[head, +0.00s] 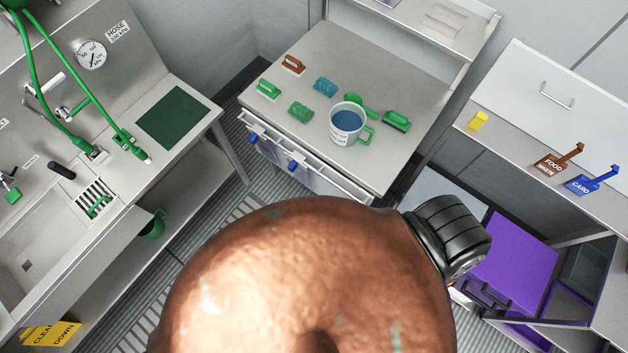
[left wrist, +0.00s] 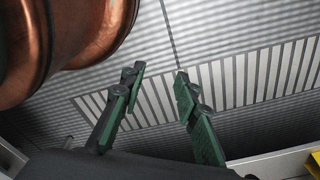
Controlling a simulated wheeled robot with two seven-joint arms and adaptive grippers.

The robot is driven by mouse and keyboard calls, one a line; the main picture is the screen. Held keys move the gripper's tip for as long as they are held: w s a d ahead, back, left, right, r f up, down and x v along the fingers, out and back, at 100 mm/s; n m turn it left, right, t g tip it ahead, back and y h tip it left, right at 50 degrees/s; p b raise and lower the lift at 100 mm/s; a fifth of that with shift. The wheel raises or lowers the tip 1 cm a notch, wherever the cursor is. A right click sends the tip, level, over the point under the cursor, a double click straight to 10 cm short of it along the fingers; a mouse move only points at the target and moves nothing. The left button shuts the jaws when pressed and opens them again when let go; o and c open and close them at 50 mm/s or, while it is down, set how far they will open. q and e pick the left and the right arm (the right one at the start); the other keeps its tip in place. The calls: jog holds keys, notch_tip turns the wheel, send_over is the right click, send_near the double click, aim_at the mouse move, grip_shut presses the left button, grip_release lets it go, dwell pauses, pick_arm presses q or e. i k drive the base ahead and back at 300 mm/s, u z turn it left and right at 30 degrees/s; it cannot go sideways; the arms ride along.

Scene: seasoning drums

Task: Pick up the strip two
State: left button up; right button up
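I cannot make out anything clearly marked as strip two in either view. My left gripper (left wrist: 160,72) shows in the left wrist view with its two green-padded fingers spread apart. Nothing is between them, and the grated floor lies beyond. My left gripper does not show in the head view, and my right gripper shows in neither view. A large copper drum (head: 310,270) fills the lower middle of the head view and hides what is behind it. Copper surface (left wrist: 95,40) also shows at the top left of the left wrist view.
A steel table (head: 410,65) holds several brushes and a jug (head: 346,124) of blue liquid. A sink bench (head: 150,190) with a green mat (head: 174,117) stands left.

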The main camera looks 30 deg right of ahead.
aim_at(300, 173)
jog(key=k, duration=0.85)
jog(key=z, duration=0.15)
jog(key=i, duration=0.75)
jog(key=z, duration=0.55)
